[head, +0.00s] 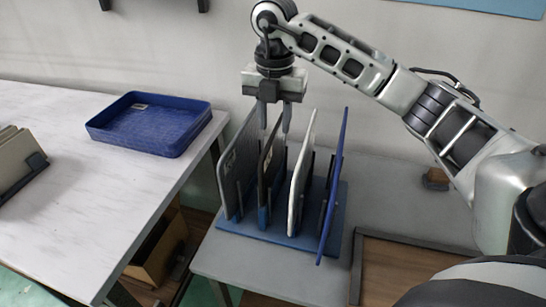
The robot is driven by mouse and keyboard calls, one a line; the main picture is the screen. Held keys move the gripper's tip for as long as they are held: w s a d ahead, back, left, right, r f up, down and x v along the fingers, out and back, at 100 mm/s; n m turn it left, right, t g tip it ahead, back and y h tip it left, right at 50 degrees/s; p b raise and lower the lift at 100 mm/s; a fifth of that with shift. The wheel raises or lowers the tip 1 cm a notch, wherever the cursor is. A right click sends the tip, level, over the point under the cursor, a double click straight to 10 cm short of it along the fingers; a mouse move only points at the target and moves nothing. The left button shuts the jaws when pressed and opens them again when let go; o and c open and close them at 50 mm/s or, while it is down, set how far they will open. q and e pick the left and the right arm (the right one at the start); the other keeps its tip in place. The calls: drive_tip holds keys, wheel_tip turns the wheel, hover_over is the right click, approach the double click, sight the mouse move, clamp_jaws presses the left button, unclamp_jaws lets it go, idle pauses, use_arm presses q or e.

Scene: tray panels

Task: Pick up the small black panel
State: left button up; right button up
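The small black panel (267,166) stands upright in the blue slotted rack (275,236), second from the left. It is dark with a brownish edge. My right gripper (275,118) points down over the rack, with its two fingers apart near the top of the black panel. One finger is on the left and one on the right of the panel's upper edge. I cannot tell whether either finger touches it. My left gripper is out of view.
A grey panel (233,165) stands left of the black one; a white panel (301,175) and a blue panel (334,185) stand to the right. A blue tray (150,143) lies on the white table (75,185). More panels (15,160) stand at the left edge.

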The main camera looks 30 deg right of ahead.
sight(274, 157)
drive_tip(key=shift+w+d+f+p, duration=0.1)
drive_tip(key=shift+f+p, duration=0.1)
drive_tip(key=shift+f, duration=1.55)
drive_tip(key=shift+w+f+p, duration=0.1)
drive_tip(key=shift+f+p, duration=0.1)
drive_tip(key=shift+f, duration=1.55)
clamp_jaws()
